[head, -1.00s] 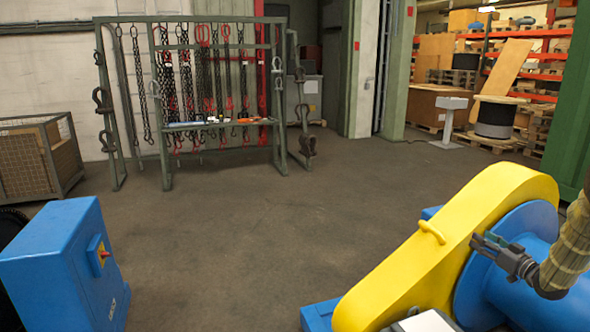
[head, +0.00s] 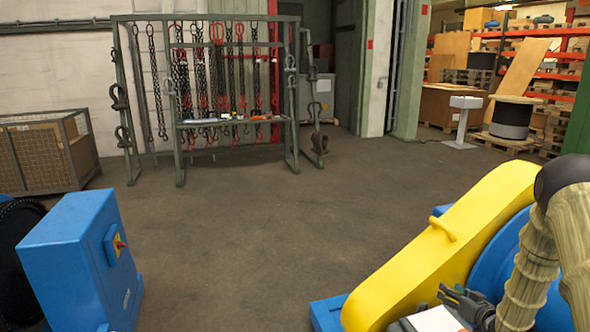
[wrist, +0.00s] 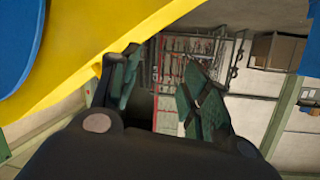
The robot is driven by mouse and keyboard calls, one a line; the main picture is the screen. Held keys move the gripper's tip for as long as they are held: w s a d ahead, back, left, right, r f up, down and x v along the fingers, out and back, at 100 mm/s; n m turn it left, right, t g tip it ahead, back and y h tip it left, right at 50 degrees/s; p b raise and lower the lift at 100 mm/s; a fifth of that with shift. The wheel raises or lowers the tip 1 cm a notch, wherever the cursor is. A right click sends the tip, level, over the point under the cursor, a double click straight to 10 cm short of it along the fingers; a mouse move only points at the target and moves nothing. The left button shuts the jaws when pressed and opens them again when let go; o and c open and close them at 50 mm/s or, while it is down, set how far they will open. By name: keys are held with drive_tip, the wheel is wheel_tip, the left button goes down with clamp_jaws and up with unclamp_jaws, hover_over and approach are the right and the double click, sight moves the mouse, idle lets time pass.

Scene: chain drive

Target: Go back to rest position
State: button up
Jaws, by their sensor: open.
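My gripper (head: 455,296) is at the lower right of the head view, in front of the yellow guard (head: 430,255) with its small handle and the blue drum-shaped machine part (head: 505,262). Its fingers point left and look empty. In the wrist view my gripper (wrist: 158,90) shows two dark green finger pads set wide apart, with nothing between them but the distant rack. The yellow guard (wrist: 90,50) fills the upper left of the wrist view. My arm hides part of the blue machine in the head view.
A blue box (head: 75,262) with a red and yellow switch stands at the lower left. A chain rack (head: 215,100) and a mesh crate (head: 45,150) stand at the back. A white pedestal (head: 462,120) is at the back right. The floor (head: 250,225) in the middle is clear.

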drive_tip(key=s+a+f+g+h+b, duration=0.1)
drive_tip(key=s+a+f+g, duration=0.6)
drive_tip(key=s+a+f, duration=1.3)
drive_tip(key=s+a+f+g+b, duration=0.1)
drive_tip(key=s+a+g, duration=0.2)
drive_tip(key=s, duration=1.3)
drive_tip(key=s+a+f+g+h, duration=0.1)
drive_tip(key=s+a+g, duration=0.3)
drive_tip(key=s, duration=1.2)
drive_tip(key=a, duration=0.3)
drive_tip(key=shift+a+f+b, duration=0.2)
drive_tip(key=shift+f+b, duration=0.15)
drive_tip(key=shift+f, duration=0.05)
